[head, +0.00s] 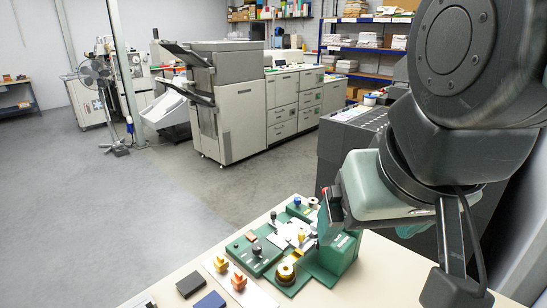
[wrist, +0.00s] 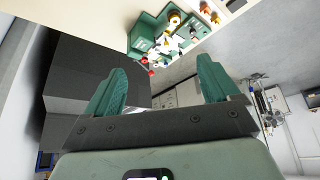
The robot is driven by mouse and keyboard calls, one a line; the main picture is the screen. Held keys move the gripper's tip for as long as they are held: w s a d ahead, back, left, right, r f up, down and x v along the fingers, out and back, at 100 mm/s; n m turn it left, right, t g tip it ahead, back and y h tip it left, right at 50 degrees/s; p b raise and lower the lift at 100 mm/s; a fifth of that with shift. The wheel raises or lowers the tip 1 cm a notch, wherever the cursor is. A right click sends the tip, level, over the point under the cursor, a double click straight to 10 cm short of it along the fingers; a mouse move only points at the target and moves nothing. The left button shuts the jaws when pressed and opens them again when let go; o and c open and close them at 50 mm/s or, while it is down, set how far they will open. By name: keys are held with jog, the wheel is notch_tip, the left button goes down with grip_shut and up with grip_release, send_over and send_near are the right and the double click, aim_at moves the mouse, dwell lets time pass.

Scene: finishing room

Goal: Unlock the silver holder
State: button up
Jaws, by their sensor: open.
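A green fixture (head: 300,268) stands on the pale table, with silver-white plates (head: 283,233) at its middle, black knobs and a brass round part (head: 286,272). Which of the silvery parts is the silver holder is too small to tell. The fixture also shows upside down at the top of the wrist view (wrist: 145,37). My gripper (wrist: 160,75) is open, its two green fingers wide apart with nothing between them. In the head view my wrist hangs above and right of the fixture, in front of part of it. The fingers are apart from the fixture.
Orange-yellow knobbed pieces (head: 239,281) on a pale strip, a dark block (head: 190,286) and a blue block (head: 209,302) lie left of the fixture. A dark grey cabinet (head: 338,150) stands behind the table. Open floor lies to the left.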

jog(key=w+n, duration=0.1)
jog(key=w, duration=0.2)
jog(key=w+n+g, duration=0.1)
jog(key=w, duration=0.2)
jog(key=w+n, duration=0.1)
jog(key=w, duration=0.2)
jog(key=shift+w+a+r+h, duration=0.15)
jog(key=shift+w+r+h, duration=0.15)
jog(key=shift+r, duration=0.1)
jog(key=c, duration=0.6)
jog(key=n+g, duration=0.5)
jog(key=n, duration=0.6)
send_over(302, 232)
notch_tip(302, 232, down, 24)
jog(key=shift+c, duration=0.2)
notch_tip(302, 232, down, 11)
jog(key=shift+r, duration=0.2)
grip_shut()
